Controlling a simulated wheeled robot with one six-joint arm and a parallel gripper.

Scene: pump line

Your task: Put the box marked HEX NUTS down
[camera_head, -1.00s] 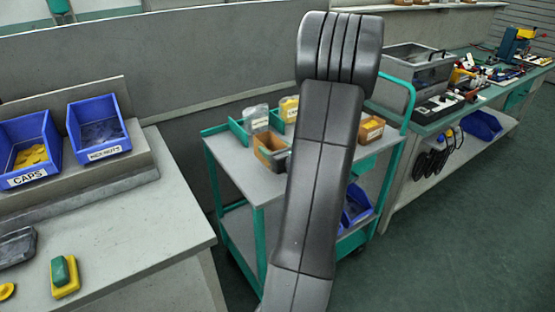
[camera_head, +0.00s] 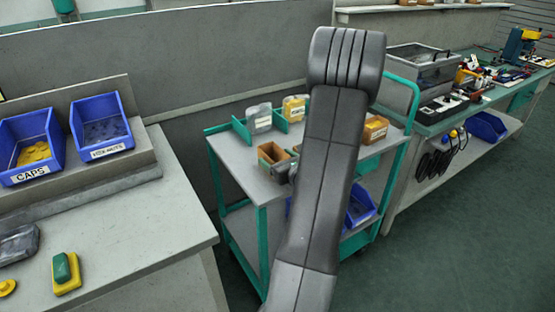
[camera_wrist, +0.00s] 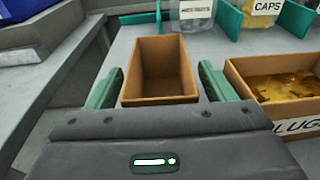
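An empty brown cardboard box (camera_wrist: 160,72) stands on the top of the grey and green cart (camera_wrist: 225,60). Its front face is hidden from the wrist camera, so I cannot read a label on it. My gripper (camera_wrist: 160,78) has one green finger on each side of the box, with a narrow gap showing at the sides, so it looks open around it. In the head view the box (camera_head: 272,153) shows near the cart's left front, and my arm hides most of my gripper. A blue bin marked HEX NUTS (camera_head: 102,130) stands on the left bench.
A box labelled PLUGS (camera_wrist: 278,88) with yellow parts stands close to the right finger. Behind are a labelled clear jar (camera_wrist: 195,15) and a CAPS container (camera_wrist: 262,12) between green dividers. A blue CAPS bin (camera_head: 30,150) is on the left bench. The cart has a raised green handle (camera_head: 405,95).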

